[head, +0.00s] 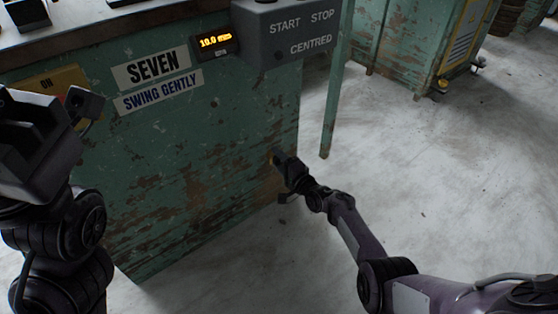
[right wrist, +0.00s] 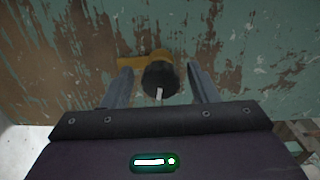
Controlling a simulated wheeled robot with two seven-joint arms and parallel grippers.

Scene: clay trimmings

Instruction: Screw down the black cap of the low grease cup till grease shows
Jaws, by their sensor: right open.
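The low grease cup's black cap (right wrist: 160,77) shows in the right wrist view, round and dark, with a pale mark on its lower side. A yellow mount (right wrist: 130,62) shows behind it on the worn green panel. My right gripper (right wrist: 159,69) is open, with one finger on each side of the cap and a visible gap to each. In the head view my right gripper (head: 281,160) is low at the panel's right end and hides the cap; a bit of yellow shows beside it. No grease can be made out. My left gripper (head: 45,135) is at the left edge; its jaws are unclear.
The green machine panel (head: 215,120) bears the signs "SEVEN" (head: 152,66) and "SWING GENTLY" (head: 158,91). A lit display (head: 215,41) reads about 10.0 mm beside a grey START/STOP box (head: 290,30). A thin green leg (head: 333,100) stands right of my right gripper. The pale floor (head: 440,170) is open.

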